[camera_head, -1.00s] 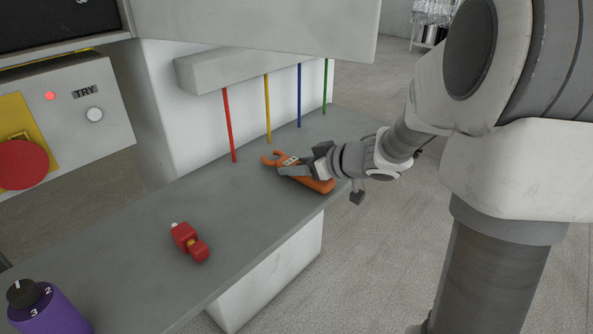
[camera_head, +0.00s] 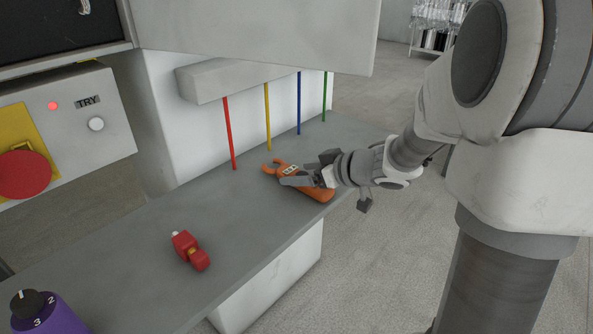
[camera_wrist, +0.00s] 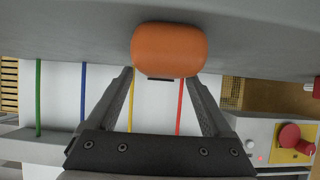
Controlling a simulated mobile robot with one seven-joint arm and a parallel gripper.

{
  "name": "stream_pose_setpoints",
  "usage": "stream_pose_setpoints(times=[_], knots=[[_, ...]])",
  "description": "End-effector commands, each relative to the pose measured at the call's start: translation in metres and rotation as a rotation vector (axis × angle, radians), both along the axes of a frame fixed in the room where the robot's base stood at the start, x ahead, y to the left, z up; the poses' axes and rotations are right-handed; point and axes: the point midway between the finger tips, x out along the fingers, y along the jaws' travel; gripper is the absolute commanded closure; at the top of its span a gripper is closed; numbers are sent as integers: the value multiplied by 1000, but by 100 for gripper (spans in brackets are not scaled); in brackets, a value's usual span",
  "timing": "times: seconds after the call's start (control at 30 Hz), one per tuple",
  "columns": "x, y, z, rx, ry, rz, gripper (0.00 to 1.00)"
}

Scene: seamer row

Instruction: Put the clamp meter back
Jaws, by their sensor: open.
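The orange clamp meter (camera_head: 318,192) lies on the grey bench top near its right front edge, its open clamp hook toward the back left. My gripper (camera_head: 300,175) is open at the meter, and its fingers hide part of the meter's body in the head view. In the wrist view the meter's orange end (camera_wrist: 168,50) shows ahead, between and beyond the fingertips of my gripper (camera_wrist: 165,78). I cannot tell from these views whether a finger touches it.
Red, yellow, blue and green rods (camera_head: 229,135) run down to the bench (camera_head: 150,240) behind the meter. A control box (camera_head: 110,110) has a red button.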

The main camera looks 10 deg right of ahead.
Motion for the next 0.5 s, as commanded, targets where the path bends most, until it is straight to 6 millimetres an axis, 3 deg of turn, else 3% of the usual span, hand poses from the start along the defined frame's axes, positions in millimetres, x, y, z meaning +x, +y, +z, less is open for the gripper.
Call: stream_pose_setpoints(times=[0.03, 0.2, 0.5], knots=[[-7, -6, 12, 0, -1, -4, 15], [-35, -26, 30, 0, -1, -4, 15], [-67, -49, 49, 1, -2, -1, 15]])
